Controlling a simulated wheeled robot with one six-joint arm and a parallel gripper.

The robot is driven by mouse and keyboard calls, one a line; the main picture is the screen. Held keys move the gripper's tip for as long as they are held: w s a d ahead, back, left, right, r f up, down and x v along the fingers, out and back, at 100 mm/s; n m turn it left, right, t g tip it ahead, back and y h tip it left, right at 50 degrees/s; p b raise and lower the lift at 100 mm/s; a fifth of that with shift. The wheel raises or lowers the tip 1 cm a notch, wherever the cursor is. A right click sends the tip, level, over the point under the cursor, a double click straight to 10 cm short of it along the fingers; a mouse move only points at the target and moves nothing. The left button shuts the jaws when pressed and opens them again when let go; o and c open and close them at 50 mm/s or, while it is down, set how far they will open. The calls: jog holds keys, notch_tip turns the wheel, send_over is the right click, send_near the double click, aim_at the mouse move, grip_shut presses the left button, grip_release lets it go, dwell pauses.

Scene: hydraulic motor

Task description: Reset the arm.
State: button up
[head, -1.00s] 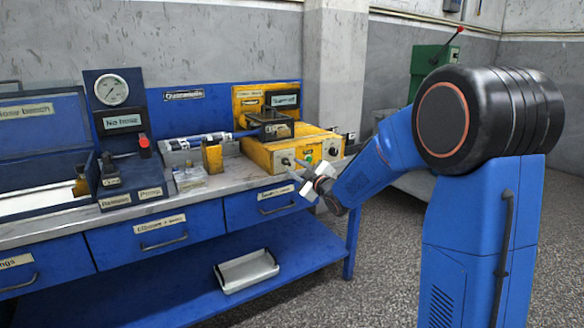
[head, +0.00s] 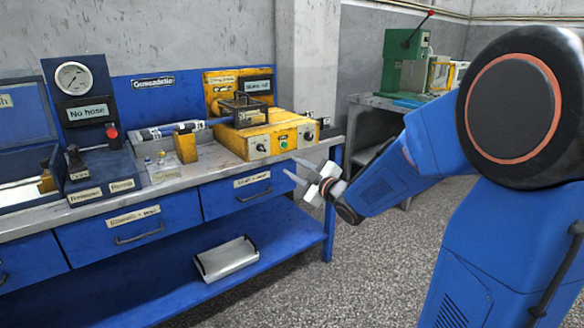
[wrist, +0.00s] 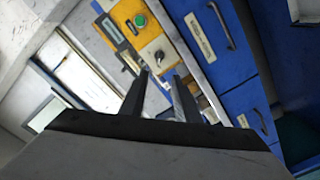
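My blue arm (head: 385,180) reaches in from the right, with its large black elbow joint (head: 515,105) at the right edge. My gripper (head: 291,167) is at the bench's front edge, near the right-hand drawer and below the front of the yellow box. Its two fingers point left and stand apart, with nothing between them. In the wrist view the open fingers (wrist: 162,75) point toward the yellow box and the drawer fronts, which look tilted.
The bench has a yellow box (head: 268,139) with knobs, a pressure gauge (head: 72,77), blue drawers (head: 248,192) and a lower shelf with a metal tray (head: 226,258). A green machine (head: 405,62) stands behind on another table. Open floor lies right of the bench.

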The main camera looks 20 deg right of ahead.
jog(key=shift+d, duration=0.1)
dwell(0.3)
jog(key=s+d+f+m+g+h, duration=0.1)
jog(key=s+d+m+g+h, duration=0.25)
jog(key=s, duration=0.35)
jog(key=s+d+f+m+g+h, duration=0.2)
jog(key=s+m+h, duration=0.1)
jog(key=s+m, duration=0.3)
jog(key=s+a+f+m+g, duration=0.1)
jog(key=s+a+f+g, duration=0.1)
jog(key=s, duration=1.1)
jog(key=s+a+f+m+g, duration=0.2)
jog(key=s+g, duration=0.3)
jog(key=s, duration=0.8)
jog(key=shift+s+a+f+y, duration=0.25)
jog(key=shift+f+y, duration=0.2)
jog(key=shift+f, duration=0.45)
